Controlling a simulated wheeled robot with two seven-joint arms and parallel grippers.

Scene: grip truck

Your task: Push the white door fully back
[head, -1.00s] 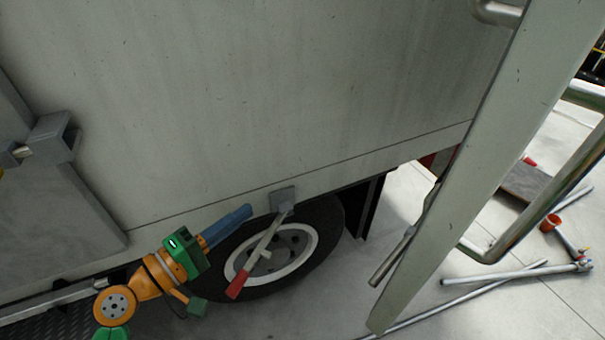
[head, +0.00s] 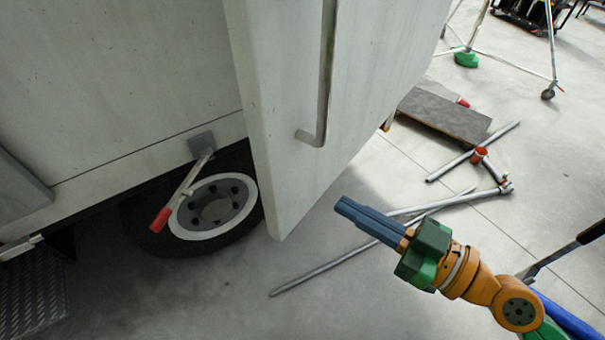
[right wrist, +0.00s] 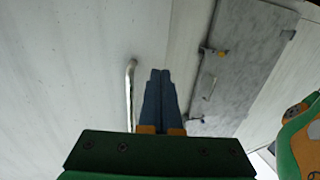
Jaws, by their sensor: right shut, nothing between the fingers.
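The white door (head: 285,120) stands out from the truck's side at an angle, its edge toward me and its outer face turned right. A metal bar handle (head: 325,85) runs up that face; it also shows in the right wrist view (right wrist: 130,95). My right gripper (head: 340,206) is right of the door's lower corner, pointing at the door face. Its blue fingers are shut with nothing between them. A floor gap shows between fingertips and door in the head view; contact cannot be seen. My left gripper does not show in the head view.
The truck's wheel (head: 215,208) and a red-tipped lever (head: 180,195) are left of the door. Metal poles (head: 440,205) and a dark board (head: 445,115) lie on the floor at right. A tripod-like stand (head: 550,75) is at the back right.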

